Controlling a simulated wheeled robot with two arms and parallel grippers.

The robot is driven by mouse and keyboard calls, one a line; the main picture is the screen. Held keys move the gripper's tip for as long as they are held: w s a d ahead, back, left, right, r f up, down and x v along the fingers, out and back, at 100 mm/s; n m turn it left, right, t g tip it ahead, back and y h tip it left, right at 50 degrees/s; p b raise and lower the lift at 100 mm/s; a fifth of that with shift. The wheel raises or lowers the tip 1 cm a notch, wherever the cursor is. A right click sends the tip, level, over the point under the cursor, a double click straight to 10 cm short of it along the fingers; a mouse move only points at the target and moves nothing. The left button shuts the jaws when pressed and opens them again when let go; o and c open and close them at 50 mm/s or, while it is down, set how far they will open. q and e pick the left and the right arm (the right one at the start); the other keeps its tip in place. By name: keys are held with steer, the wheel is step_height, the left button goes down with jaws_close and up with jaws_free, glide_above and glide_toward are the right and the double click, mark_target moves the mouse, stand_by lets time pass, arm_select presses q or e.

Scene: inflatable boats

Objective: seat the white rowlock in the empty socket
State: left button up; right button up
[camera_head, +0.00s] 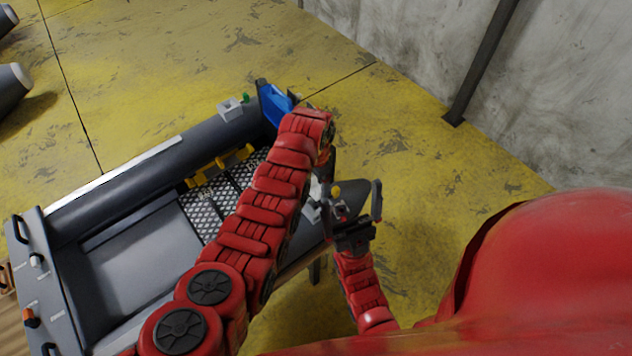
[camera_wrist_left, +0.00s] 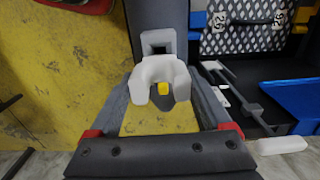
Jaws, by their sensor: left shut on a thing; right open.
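The white rowlock (camera_wrist_left: 146,72) is U-shaped and sits between the fingertips of my left gripper (camera_wrist_left: 160,78), which is shut on it. Just beyond it in the left wrist view is a grey socket block (camera_wrist_left: 158,37) with a square opening, on the dark boat tube (camera_wrist_left: 158,12). The rowlock looks close to this block; I cannot tell whether they touch. In the head view my left arm mostly hides this spot. My right gripper (camera_head: 357,208) is open beside the near tube (camera_head: 345,195).
The grey boat has a mesh floor (camera_head: 203,212), yellow parts (camera_head: 222,166) and a blue part (camera_head: 272,102) at its far end. Another grey block (camera_head: 231,108) sits on the far tube. A concrete wall (camera_head: 540,90) stands right. The yellow floor (camera_head: 300,50) behind the boat is clear.

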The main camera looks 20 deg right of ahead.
mark_target(316, 194)
arm_select(q)
steer(key=shift+f, duration=0.15)
steer(key=shift+f+b, duration=1.4)
steer(key=shift+f, duration=0.1)
steer(key=shift+f+b, duration=1.3)
steer(key=shift+f, duration=0.15)
stand_by(0.3)
steer(key=o, duration=1.2)
steer(key=shift+o, duration=0.2)
